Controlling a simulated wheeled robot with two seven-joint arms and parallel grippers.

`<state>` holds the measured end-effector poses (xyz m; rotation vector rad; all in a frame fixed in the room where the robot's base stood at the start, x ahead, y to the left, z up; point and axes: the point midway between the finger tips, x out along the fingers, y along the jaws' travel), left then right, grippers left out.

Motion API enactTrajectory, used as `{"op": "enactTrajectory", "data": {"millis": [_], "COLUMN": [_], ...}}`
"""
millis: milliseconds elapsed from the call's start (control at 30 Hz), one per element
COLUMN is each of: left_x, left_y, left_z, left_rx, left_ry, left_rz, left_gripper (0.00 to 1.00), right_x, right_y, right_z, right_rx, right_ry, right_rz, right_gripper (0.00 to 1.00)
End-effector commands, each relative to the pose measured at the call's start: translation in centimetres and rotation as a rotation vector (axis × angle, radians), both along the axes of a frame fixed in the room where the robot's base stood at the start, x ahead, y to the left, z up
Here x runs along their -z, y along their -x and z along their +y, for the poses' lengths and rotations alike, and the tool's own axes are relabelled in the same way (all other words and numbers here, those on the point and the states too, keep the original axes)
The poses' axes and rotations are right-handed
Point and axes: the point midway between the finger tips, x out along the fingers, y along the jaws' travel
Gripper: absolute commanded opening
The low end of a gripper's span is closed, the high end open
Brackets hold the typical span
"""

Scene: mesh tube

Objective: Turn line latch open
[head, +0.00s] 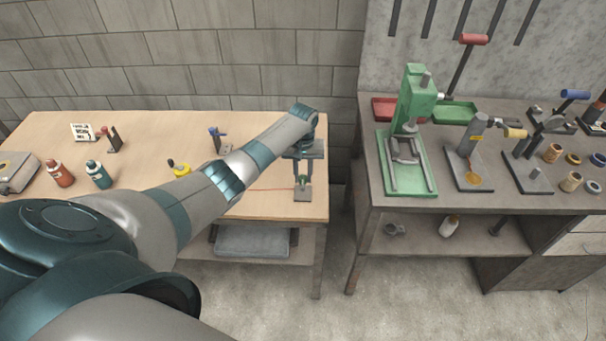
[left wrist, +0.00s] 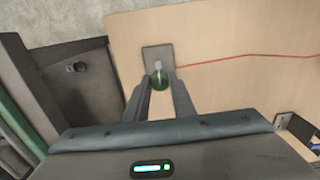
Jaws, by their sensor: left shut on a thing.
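A small fixture with a grey base plate (head: 303,194) and a green knob stands near the right front corner of the wooden table (head: 140,205). A thin red line (head: 268,189) runs across the tabletop on its left side. I take this fixture for the line latch. In the left wrist view the green knob (left wrist: 160,80) sits between my fingertips above the grey plate (left wrist: 157,56). My left gripper (head: 303,174) points down over the fixture and is shut on the green knob. The fingers hide part of the knob and any lever. My right gripper is not in view.
A red bottle (head: 60,176), a teal bottle (head: 98,175), a yellow-topped piece (head: 180,169) and a blue-handled stand (head: 217,141) stand on the wooden table. Across a gap, the grey bench (head: 360,185) holds a green press (head: 408,120) and several lever tools.

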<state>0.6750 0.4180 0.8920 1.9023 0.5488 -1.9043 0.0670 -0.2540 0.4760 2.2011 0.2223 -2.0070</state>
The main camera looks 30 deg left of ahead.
Motion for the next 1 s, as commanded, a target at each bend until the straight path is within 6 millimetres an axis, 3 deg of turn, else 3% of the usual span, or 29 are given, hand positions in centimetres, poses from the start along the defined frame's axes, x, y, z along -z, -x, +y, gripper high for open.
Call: {"op": "enactTrajectory", "data": {"millis": [333, 367, 433, 800, 1000], "left_x": [-0.20, -0.20, -0.19, -0.17, -1.10], "left_y": [-0.18, -0.18, -0.17, -0.08, -0.14], "left_z": [0.10, 0.10, 0.11, 0.04, 0.04], "left_rx": [-0.006, -0.005, -0.005, -0.004, -0.004], "left_ry": [-0.001, -0.001, -0.002, 0.000, 0.000], "left_rz": [-0.005, -0.005, -0.005, -0.002, -0.004], "left_gripper": [0.00, 0.25, 0.42, 0.42, 0.42], "right_x": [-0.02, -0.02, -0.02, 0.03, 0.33], "right_y": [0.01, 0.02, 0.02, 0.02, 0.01], "right_z": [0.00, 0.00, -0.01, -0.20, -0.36], "right_rx": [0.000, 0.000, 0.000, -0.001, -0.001], "right_ry": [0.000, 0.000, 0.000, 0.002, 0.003], "right_rz": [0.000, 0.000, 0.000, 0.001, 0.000], "right_gripper": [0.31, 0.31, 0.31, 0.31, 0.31]}}
